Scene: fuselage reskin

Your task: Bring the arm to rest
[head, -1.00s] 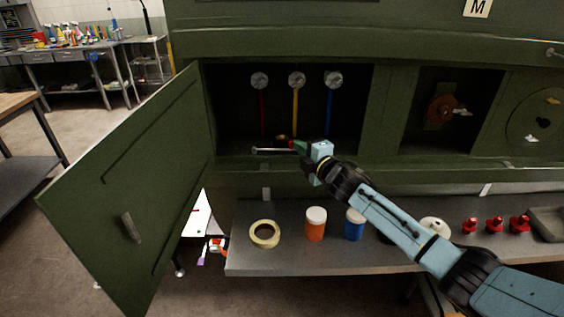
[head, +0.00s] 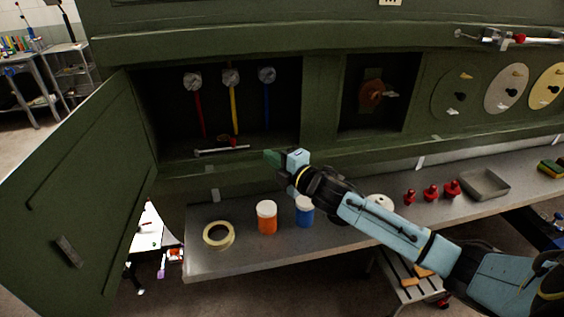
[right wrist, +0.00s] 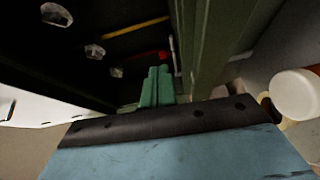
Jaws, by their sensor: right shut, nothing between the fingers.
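My right gripper (head: 271,157) is shut and empty, its green fingertips together just in front of the lower lip of the open compartment (head: 280,120). In the right wrist view the green fingers (right wrist: 157,88) are closed with nothing between them. The right arm reaches in from the lower right over the shelf. A silver bar tool (head: 221,150) lies on the compartment floor, left of the gripper and apart from it. My left gripper is not in view.
The green door (head: 75,190) hangs open at left. The shelf (head: 340,237) below holds a tape roll (head: 218,235), an orange jar (head: 267,217), a blue jar (head: 304,211), red knobbed pieces (head: 431,193) and a grey tray (head: 484,184). Gauges (head: 231,77) line the compartment back.

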